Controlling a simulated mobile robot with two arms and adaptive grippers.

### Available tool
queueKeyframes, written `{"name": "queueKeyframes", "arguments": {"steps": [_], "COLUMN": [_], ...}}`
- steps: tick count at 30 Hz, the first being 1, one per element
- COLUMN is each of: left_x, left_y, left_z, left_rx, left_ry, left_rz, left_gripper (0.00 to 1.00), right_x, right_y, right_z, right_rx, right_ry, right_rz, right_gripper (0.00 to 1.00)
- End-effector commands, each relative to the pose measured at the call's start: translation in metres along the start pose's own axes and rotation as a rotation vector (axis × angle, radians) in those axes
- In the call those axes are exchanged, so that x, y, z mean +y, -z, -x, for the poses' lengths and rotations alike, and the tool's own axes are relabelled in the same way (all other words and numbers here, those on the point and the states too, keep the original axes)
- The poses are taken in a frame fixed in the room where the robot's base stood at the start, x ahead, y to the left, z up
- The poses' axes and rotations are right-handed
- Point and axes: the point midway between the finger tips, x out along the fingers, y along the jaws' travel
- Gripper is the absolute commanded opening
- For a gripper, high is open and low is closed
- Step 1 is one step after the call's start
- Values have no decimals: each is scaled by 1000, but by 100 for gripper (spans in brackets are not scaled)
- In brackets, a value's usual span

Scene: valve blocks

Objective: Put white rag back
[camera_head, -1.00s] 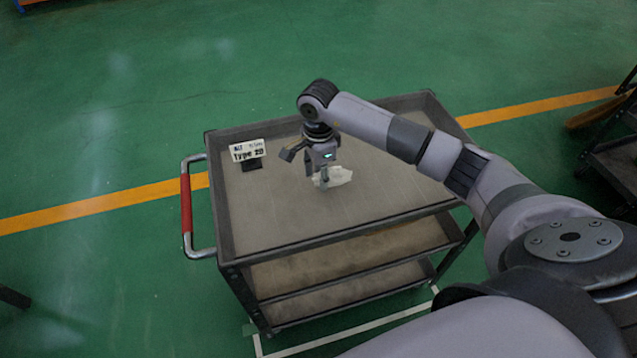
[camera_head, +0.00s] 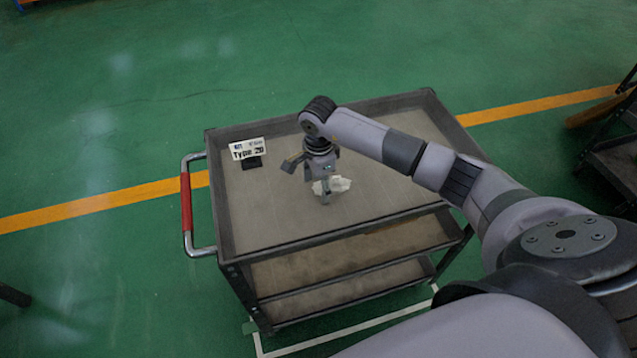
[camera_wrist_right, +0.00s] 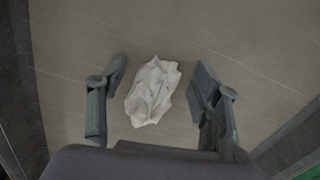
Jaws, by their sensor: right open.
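The white rag (camera_head: 338,184) lies crumpled on the top tray of the cart (camera_head: 285,222), right of its middle in the head view. My right gripper (camera_head: 318,199) points down over the tray, just above and in front of the rag, and covers part of it. In the right wrist view the rag (camera_wrist_right: 153,92) lies between the two spread fingers of my right gripper (camera_wrist_right: 157,108), with a gap on each side. The gripper is open and holds nothing. My left gripper is not in view.
A small sign (camera_head: 248,150) reading "Type 2D" stands at the tray's back left. A raised rim edges the tray. A red-gripped handle (camera_head: 186,205) sticks out on the left. Another dark cart (camera_head: 615,155) stands far right.

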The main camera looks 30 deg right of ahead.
Motion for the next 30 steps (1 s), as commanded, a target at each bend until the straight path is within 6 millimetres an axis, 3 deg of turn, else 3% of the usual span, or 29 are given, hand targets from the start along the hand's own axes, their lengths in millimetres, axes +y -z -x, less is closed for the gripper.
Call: {"name": "queueKeyframes", "arguments": {"steps": [11, 24, 30], "left_x": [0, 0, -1], "left_y": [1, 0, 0], "left_z": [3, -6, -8], "left_rx": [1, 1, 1], "left_ry": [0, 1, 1], "left_rz": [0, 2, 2], "left_gripper": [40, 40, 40], "right_x": [-1, -1, -1], "right_y": [0, 0, 0], "right_z": [7, 94, 118], "right_rx": [0, 1, 0], "right_ry": [2, 5, 2], "right_rz": [1, 2, 0], "right_gripper": [60, 60, 60]}}
